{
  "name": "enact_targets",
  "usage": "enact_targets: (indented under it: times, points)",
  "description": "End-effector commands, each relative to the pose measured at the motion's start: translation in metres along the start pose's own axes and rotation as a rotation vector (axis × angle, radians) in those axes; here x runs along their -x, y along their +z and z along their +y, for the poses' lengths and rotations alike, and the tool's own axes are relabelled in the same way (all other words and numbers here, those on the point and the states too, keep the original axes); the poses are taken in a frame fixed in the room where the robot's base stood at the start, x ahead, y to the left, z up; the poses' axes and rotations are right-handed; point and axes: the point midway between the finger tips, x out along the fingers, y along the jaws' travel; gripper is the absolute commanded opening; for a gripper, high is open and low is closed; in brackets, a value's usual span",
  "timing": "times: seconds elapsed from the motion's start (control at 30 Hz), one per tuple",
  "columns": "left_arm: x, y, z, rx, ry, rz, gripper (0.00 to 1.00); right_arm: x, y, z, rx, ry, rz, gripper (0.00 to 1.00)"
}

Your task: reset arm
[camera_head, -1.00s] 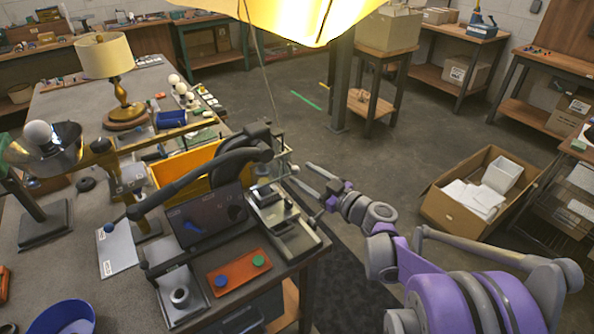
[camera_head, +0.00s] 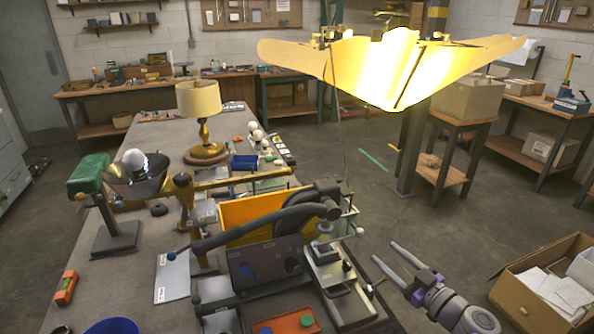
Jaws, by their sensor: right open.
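My right gripper (camera_head: 384,252) comes in from the lower right. Its two grey fingers are spread apart with nothing between them. It is at the right side of the workbench (camera_head: 100,277), to the right of a metal fixture (camera_head: 346,300). A gap or contact with the fixture cannot be told. My left gripper is not in view. On the bench, a table lamp (camera_head: 198,100) with a cream shade and brass base stands upright. A white bulb (camera_head: 133,160) sits at a reflector bowl (camera_head: 140,188) on a green-headed stand.
An open cardboard box (camera_head: 525,290) is at lower right.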

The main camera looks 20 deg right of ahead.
Motion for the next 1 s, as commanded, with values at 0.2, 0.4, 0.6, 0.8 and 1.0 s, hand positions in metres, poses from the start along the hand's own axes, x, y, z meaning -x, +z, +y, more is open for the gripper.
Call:
enact_targets:
  times: [0.2, 0.4, 0.6, 0.8, 1.0]
  points:
    - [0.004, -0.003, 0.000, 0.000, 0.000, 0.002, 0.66, -0.010, 0.005, -0.054, -0.100, -0.110, -0.129, 0.62]
    - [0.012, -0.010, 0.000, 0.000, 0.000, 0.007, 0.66, 0.008, 0.029, -0.169, -0.294, -0.258, -0.520, 0.62]
    - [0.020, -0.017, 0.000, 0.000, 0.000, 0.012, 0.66, 0.068, 0.054, -0.236, -0.368, -0.183, -0.903, 0.62]
    - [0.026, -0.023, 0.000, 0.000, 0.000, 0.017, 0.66, 0.119, 0.066, -0.246, -0.342, 0.015, -1.086, 0.62]
    - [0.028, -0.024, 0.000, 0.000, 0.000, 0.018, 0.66, 0.137, 0.068, -0.240, -0.321, 0.129, -1.115, 0.62]
